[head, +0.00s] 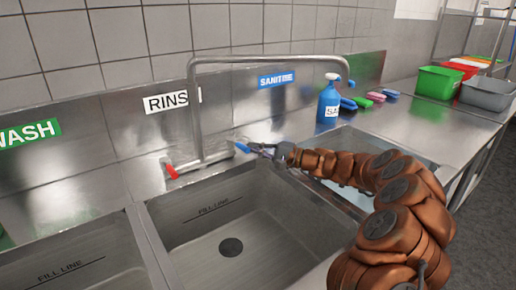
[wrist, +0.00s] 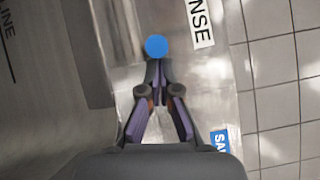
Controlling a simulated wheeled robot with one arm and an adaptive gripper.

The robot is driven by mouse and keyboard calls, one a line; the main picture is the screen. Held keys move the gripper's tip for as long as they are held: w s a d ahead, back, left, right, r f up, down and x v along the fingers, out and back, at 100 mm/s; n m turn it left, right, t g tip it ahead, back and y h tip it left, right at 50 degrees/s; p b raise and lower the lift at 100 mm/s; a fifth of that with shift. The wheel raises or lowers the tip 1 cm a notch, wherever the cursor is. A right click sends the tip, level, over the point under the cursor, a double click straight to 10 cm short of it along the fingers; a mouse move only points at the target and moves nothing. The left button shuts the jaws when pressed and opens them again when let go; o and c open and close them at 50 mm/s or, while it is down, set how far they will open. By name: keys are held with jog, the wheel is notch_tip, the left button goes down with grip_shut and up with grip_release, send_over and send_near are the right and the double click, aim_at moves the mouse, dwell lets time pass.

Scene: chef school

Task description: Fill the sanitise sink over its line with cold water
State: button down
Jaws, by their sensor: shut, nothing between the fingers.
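The tap (head: 195,110) stands behind the rinse sink (head: 230,215), its spout reaching right to an end above the sanitise sink's side. Its red handle (head: 172,172) is at the left and its blue handle (head: 242,148) at the right. My gripper (head: 262,150) is shut and empty, close to the blue handle. In the wrist view the blue round handle end (wrist: 156,46) lies just beyond my shut fingertips (wrist: 155,72); I cannot tell whether they touch. The sanitise sink (head: 360,145) is mostly behind my arm; its fill line and any water are hidden.
The wash sink (head: 75,270) is at the left. Green (head: 438,82) and grey (head: 488,93) tubs sit on the right counter. The wall is close behind the tap.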

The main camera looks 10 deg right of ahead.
jog(key=v, duration=0.7)
jog(key=w+v, duration=0.1)
jog(key=v, duration=0.3)
jog(key=shift+s+d+f+b, duration=0.25)
jog(key=shift+d+f+b, duration=0.05)
jog(key=shift+d, duration=0.2)
jog(key=w+d+r+n+g+p, duration=0.3)
jog(key=w+r+n+g+p, duration=0.3)
jog(key=p, duration=0.5)
jog(key=a+f+n+p, duration=0.1)
jog(key=a+f+p, duration=0.2)
jog(key=a, duration=1)
jog(key=shift+f+t+p, duration=0.2)
jog(key=shift+t+p, duration=0.1)
jog(key=shift+p, duration=0.6)
jog(key=shift+s+f+t+b, duration=0.15)
jog(key=shift+t+b, duration=0.15)
jog(key=shift+b, duration=0.3)
jog(key=shift+m, duration=0.3)
